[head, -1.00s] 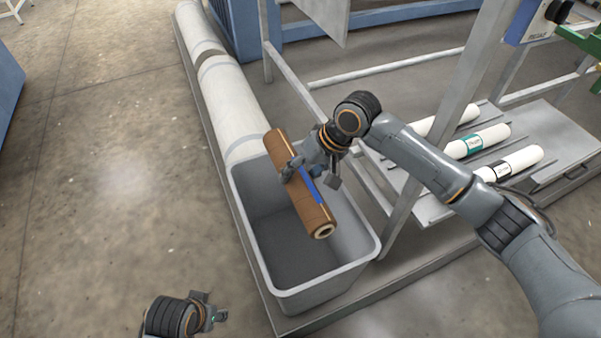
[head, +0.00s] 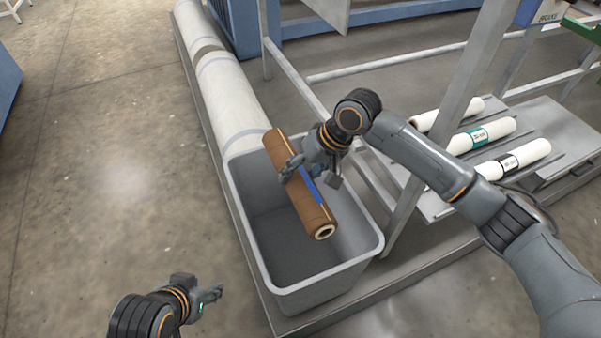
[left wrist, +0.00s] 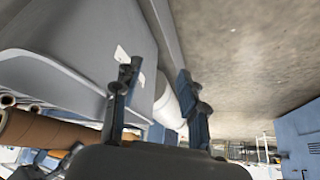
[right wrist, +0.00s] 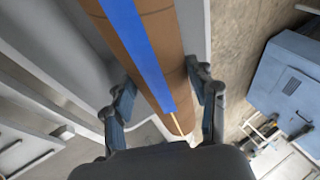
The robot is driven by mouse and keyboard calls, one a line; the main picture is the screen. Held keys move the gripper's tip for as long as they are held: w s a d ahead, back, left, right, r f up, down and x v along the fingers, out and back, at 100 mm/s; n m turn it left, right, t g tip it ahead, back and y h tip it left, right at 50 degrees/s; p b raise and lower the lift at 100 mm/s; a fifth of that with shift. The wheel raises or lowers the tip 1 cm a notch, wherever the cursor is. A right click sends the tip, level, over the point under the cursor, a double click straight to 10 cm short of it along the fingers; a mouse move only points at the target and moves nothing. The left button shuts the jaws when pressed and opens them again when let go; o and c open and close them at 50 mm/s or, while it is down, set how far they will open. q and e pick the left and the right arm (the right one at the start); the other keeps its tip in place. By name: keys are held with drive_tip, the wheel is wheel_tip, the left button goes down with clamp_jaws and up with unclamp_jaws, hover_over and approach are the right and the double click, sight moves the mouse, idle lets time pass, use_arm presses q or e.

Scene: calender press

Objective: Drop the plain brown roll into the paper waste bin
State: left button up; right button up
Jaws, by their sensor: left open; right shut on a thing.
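The brown roll (head: 303,205) has a blue strip along its side. It is held tilted above the paper waste bin (head: 318,294), a grey open box whose visible inside looks empty. My right gripper (head: 294,172) is shut on the roll near its middle. The right wrist view shows the roll (right wrist: 146,55) between the two fingers (right wrist: 162,100). My left gripper (head: 212,296) is open and empty, low and left of the bin. In the left wrist view, its fingers (left wrist: 157,92) are spread, and a brown roll (left wrist: 45,130) shows at the left edge.
Large white rolls (head: 228,100) lie in a line behind the bin. Several smaller white rolls, one with a teal band (head: 480,136), lie on a rack at right. A grey frame post (head: 440,125) stands right of the bin. Floor at left is clear.

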drive_tip(key=shift+f+b, duration=0.65)
drive_tip(key=shift+b, duration=0.1)
wheel_tip(320, 180, down, 3)
use_arm(q)
drive_tip(key=w+d+r+t+h, duration=0.1)
drive_tip(key=w+d+r+t, duration=0.1)
drive_tip(key=w, duration=0.5)
drive_tip(key=shift+d+r+t+b, duration=0.3)
drive_tip(key=shift+r+t, duration=0.45)
drive_tip(key=shift+t, duration=0.45)
use_arm(e)
drive_tip(key=shift+f, duration=1.3)
drive_tip(key=o, duration=1.6)
drive_tip(key=shift+c, duration=0.2)
drive_tip(key=v, duration=1.2)
